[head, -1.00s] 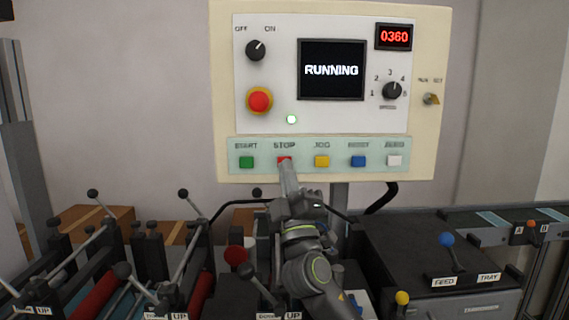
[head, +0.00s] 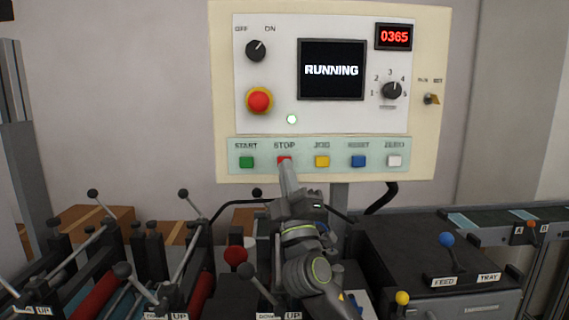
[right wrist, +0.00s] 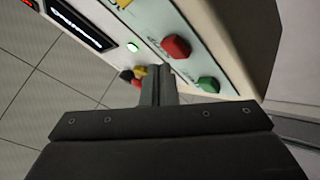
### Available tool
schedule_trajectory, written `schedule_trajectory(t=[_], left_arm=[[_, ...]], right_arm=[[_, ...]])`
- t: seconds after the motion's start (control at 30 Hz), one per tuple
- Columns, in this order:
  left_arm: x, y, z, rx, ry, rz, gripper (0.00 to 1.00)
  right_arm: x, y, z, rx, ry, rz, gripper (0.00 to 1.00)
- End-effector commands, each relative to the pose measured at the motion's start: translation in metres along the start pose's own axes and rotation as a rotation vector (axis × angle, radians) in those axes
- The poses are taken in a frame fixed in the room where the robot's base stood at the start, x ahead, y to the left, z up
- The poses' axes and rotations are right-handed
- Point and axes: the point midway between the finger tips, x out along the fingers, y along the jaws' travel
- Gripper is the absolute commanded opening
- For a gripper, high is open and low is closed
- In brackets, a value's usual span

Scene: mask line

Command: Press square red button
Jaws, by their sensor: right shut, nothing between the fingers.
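The square red button (head: 284,160) is under the STOP label on the pale green strip of the control panel (head: 425,60). My right gripper (head: 287,168) is shut and empty, with its fingertips just below and in front of that button, covering its lower part. In the right wrist view the red button (right wrist: 176,47) lies above and right of the shut fingertips (right wrist: 156,70). Whether they touch the button cannot be told. The screen (head: 331,70) reads RUNNING. My left gripper is not in view.
A green button (head: 246,162) is left of the red one, a yellow button (head: 321,161) right of it. A round red button (head: 259,100) on a yellow ring is higher up. Levers with ball knobs (head: 235,256) stand below, and a dark feed box (head: 430,255) at right.

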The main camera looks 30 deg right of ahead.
Motion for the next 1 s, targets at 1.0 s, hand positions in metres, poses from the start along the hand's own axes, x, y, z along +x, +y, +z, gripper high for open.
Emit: schedule_trajectory(t=[1.0], left_arm=[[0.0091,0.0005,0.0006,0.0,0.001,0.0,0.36]], right_arm=[[0.0079,-0.0057,0.0057,0.0,0.0,0.0,0.0]])
